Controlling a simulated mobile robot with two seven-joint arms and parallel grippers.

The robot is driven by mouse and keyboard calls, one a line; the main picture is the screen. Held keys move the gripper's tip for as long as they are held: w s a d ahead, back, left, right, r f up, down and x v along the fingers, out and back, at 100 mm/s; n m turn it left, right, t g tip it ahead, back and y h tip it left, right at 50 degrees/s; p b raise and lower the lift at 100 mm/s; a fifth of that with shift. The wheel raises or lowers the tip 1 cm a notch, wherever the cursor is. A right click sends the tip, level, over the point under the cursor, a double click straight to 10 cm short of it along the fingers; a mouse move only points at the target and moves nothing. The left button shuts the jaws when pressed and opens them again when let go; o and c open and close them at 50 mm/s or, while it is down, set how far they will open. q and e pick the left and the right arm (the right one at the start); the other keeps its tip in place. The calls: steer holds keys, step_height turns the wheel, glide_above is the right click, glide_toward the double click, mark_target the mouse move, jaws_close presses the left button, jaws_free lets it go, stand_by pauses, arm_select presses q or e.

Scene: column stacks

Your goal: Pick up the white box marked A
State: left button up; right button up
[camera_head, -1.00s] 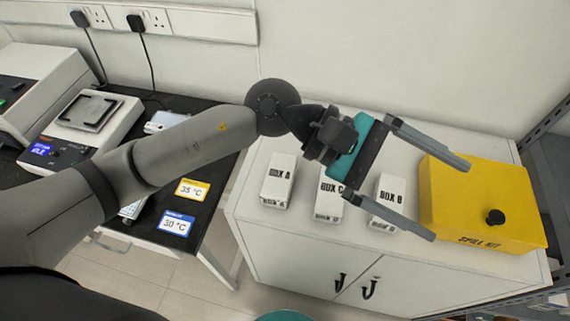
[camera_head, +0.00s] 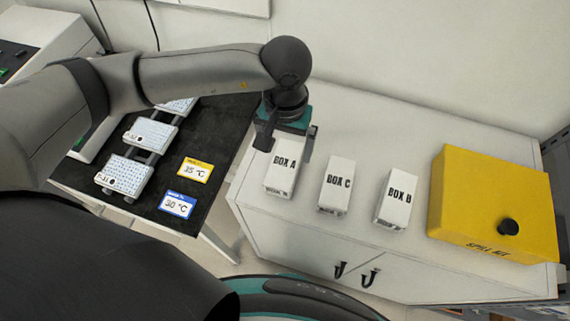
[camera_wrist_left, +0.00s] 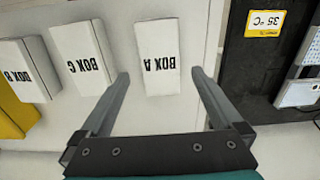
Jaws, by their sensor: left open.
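The white box marked A (camera_head: 283,172) stands on the white cabinet (camera_head: 300,240), leftmost of three boxes. In the left wrist view box A (camera_wrist_left: 158,72) lies ahead between the fingertips, with a gap on each side. My left gripper (camera_head: 287,150) hangs over box A's far end in the head view, its fingers partly hidden by the box and wrist. It is open and empty, and the wrist view (camera_wrist_left: 160,78) shows both fingers spread. I cannot tell whether a finger touches the box. The right gripper is not in view.
Box C (camera_head: 337,185) and box B (camera_head: 396,198) stand to the right of box A, with gaps between. A yellow spill kit (camera_head: 490,205) is at the cabinet's right. Left, a black bench (camera_head: 215,150) holds white plates and temperature cards.

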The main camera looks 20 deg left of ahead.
mark_target(285, 162)
arm_select(q)
step_height(285, 162, down, 8)
steer(key=shift+f, duration=0.15)
steer(key=c, duration=1.6)
